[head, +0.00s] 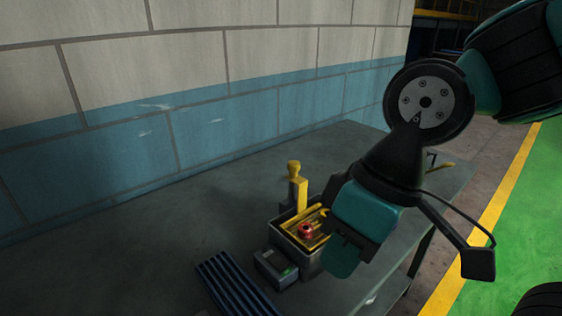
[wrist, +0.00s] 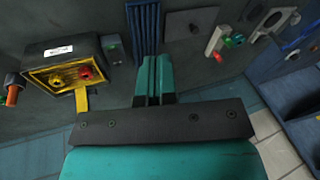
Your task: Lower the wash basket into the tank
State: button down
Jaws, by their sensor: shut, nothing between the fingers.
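A grey open-topped box that looks like the tank (head: 312,263) stands on the dark bench; it also shows at the left of the wrist view (wrist: 36,82). A yellow piece, perhaps the wash basket (wrist: 60,79), shows within its rim with red round parts on it. I cannot tell how deep it sits. A yellow post with a round knob (head: 297,190) stands behind the tank. My gripper (wrist: 153,84) is shut and empty, beside the tank and apart from it in the wrist view. In the head view my gripper (head: 342,258) hides the tank's right side.
A small grey box with a display (head: 276,268) stands against the tank's front-left. A dark blue ribbed rack (head: 240,285) lies left of it. Fittings with a red and green part (wrist: 228,45) show at right in the wrist view. The bench's left is clear.

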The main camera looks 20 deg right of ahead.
jog(key=w+r+n+h+p, duration=0.1)
jog(key=w+r+p, duration=0.3)
jog(key=w+p, duration=0.3)
jog(key=w+r+n+h+p, duration=0.1)
jog(key=w+r+p, duration=0.3)
jog(key=w+p, duration=0.3)
jog(key=w+d+f+n+h+p, duration=0.1)
jog(key=w+p, duration=0.2)
jog(key=w, duration=0.2)
jog(key=w+d+f+n+h+p, duration=0.1)
jog(key=w+f+p, duration=0.1)
jog(key=w+p, duration=0.2)
jog(key=w+d+f+n+h+p, duration=0.1)
jog(key=w+d+n+p, duration=0.1)
jog(key=w, duration=0.5)
jog(key=shift+f+g+p, duration=0.2)
jog(key=shift+g+p, duration=0.1)
jog(key=shift+p, duration=0.45)
jog(key=shift+f, duration=0.1)
